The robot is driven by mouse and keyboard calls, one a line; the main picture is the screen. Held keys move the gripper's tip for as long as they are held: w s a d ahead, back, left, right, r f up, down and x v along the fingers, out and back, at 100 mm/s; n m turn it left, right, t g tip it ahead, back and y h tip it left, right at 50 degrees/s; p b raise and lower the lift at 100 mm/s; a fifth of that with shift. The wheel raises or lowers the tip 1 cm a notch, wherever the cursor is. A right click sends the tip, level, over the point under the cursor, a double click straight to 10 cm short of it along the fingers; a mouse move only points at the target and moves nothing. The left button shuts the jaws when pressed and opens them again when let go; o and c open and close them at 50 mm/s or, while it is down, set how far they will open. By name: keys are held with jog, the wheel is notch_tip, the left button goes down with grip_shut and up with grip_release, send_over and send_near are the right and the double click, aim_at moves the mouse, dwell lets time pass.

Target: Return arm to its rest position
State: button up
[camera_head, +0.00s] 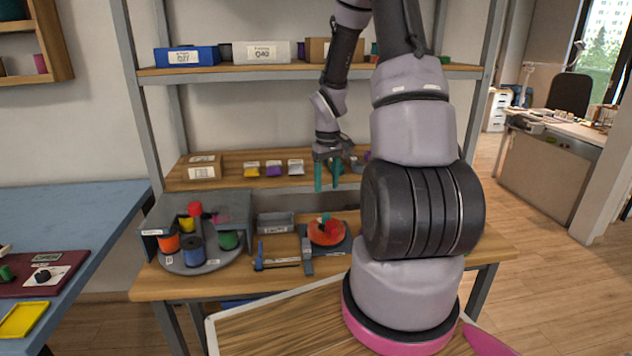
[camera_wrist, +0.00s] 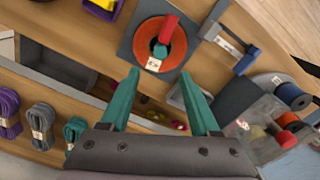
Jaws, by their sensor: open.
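My gripper (camera_head: 328,176) hangs from my arm above the wooden workbench, in front of the lower shelf board. Its two green fingers point down and stand apart, with nothing between them. In the wrist view the open fingers of the gripper (camera_wrist: 163,100) show above the bench. An orange round disc (camera_head: 322,237) with a red and a green piece on it sits on a dark square base below and near the gripper; the orange disc also shows in the wrist view (camera_wrist: 176,50). My arm hides part of the right side of the bench.
A grey turntable (camera_head: 200,266) with coloured spools stands at the bench's left. A blue clamp-like tool (camera_head: 272,263) and a grey bin (camera_head: 275,222) are beside it. The shelf (camera_head: 228,181) holds a carton and small cord bundles. A blue table (camera_head: 75,205) stands left.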

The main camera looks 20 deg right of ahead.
jog(key=s+a+r+m+t, duration=0.2)
jog(key=s+a+r, duration=0.1)
jog(key=r, duration=0.7)
jog(key=s+a+r+m+t, duration=0.1)
jog(key=s+a+r, duration=0.2)
jog(key=r, duration=0.7)
jog(key=s+a+r+m+t+y, duration=0.2)
jog(key=s+a+r, duration=0.5)
jog(key=s+r, duration=0.5)
jog(key=shift+s+a+m+t, duration=0.2)
jog(key=shift+s+m+t, duration=0.4)
jog(key=shift+s+t, duration=0.45)
